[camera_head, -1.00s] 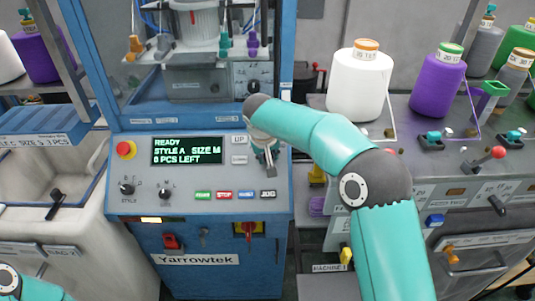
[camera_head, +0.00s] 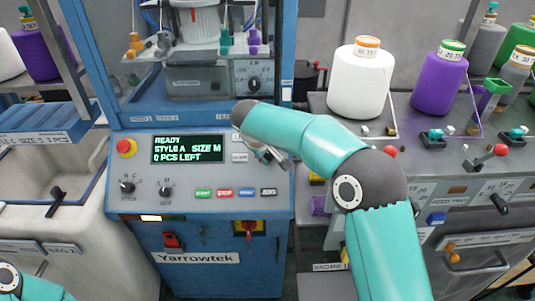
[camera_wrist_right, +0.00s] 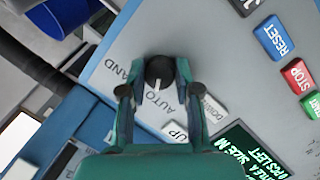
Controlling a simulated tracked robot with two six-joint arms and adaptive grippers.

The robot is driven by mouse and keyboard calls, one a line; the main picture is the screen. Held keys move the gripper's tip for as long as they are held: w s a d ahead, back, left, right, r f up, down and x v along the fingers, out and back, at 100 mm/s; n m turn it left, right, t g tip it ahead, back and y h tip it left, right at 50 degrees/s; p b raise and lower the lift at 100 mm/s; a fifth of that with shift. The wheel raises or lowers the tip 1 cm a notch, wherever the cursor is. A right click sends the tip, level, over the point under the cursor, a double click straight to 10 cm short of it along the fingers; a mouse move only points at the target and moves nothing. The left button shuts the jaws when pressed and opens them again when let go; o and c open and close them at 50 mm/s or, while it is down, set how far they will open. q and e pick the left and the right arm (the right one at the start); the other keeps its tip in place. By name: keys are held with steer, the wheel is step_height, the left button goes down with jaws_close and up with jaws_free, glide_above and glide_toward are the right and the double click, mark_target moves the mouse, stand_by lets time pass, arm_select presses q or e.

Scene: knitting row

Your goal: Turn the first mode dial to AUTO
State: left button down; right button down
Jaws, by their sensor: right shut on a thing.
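The mode dial (camera_wrist_right: 160,71) is a black knob with a white pointer mark, in the right wrist view, with the words HAND and AUTO printed beside it. The pointer mark appears to face the AUTO side. My right gripper (camera_wrist_right: 154,95) is shut on the dial, one teal finger on each side. In the head view my right gripper (camera_head: 272,157) is at the right edge of the machine's sloping blue-grey panel (camera_head: 215,180), and the arm and gripper hide the dial. My left gripper is out of view; only a bit of that arm shows at bottom left.
The panel carries a lit display (camera_head: 188,149), a red stop button (camera_head: 126,148), two black knobs and a row of coloured buttons. A RESET button (camera_wrist_right: 273,38) is close to the gripper. Yarn cones, including a white one (camera_head: 358,85), stand on the grey machine at right.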

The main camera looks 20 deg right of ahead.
steer(key=shift+r, duration=0.1)
steer(key=c, duration=0.8)
jaws_free()
steer(key=v, duration=1.1)
steer(key=shift+s+a+r, duration=0.1)
steer(key=shift+s+r, duration=0.1)
steer(key=shift+r, duration=0.15)
